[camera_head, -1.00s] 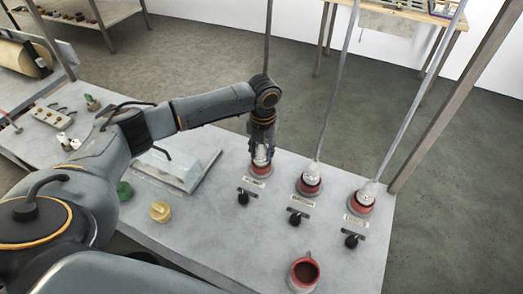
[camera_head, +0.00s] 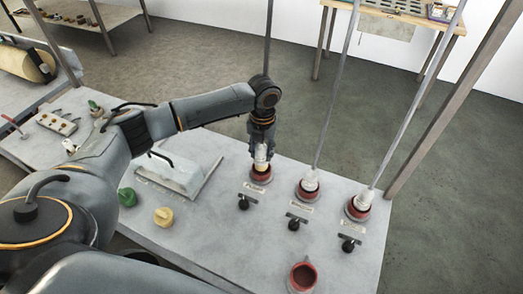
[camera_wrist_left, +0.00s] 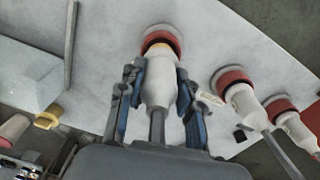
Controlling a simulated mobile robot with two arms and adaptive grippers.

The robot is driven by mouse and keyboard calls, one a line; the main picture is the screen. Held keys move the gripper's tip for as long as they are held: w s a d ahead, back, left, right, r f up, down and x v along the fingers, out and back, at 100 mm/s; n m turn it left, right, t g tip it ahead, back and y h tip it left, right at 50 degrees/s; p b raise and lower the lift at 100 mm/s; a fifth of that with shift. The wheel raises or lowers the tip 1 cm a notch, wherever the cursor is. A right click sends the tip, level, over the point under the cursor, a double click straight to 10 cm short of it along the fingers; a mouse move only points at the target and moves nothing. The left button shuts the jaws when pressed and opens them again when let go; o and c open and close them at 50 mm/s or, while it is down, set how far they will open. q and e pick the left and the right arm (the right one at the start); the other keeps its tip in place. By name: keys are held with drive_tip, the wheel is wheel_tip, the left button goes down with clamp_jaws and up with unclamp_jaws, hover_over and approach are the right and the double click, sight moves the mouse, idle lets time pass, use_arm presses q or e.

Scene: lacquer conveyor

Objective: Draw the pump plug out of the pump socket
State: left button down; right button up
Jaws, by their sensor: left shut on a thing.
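A white plug (camera_head: 261,154) with a cable stands at the leftmost red socket (camera_head: 260,176) of the row; its label is too small to read. My left gripper (camera_head: 261,145) is shut around the plug's body from above. In the left wrist view, the blue-lined fingers (camera_wrist_left: 162,84) lie on both sides of the white plug (camera_wrist_left: 156,85). A yellow band shows at the plug's far end, at the mouth of the red socket (camera_wrist_left: 160,36). Whether the plug is fully clear of the socket cannot be told. My right gripper is not in view.
Two more white plugs sit in red sockets, the middle one (camera_head: 308,190) and right one (camera_head: 358,209). Black-knobbed switches (camera_head: 293,223) stand before the sockets. Cables rise beside the arm.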

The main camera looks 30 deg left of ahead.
use_arm(q)
drive_tip(key=shift+r+p, duration=1.1)
drive_tip(key=shift+r, duration=0.25)
wheel_tip(320, 180, up, 3)
drive_tip(key=p, duration=0.3)
drive_tip(key=shift+p, duration=0.35)
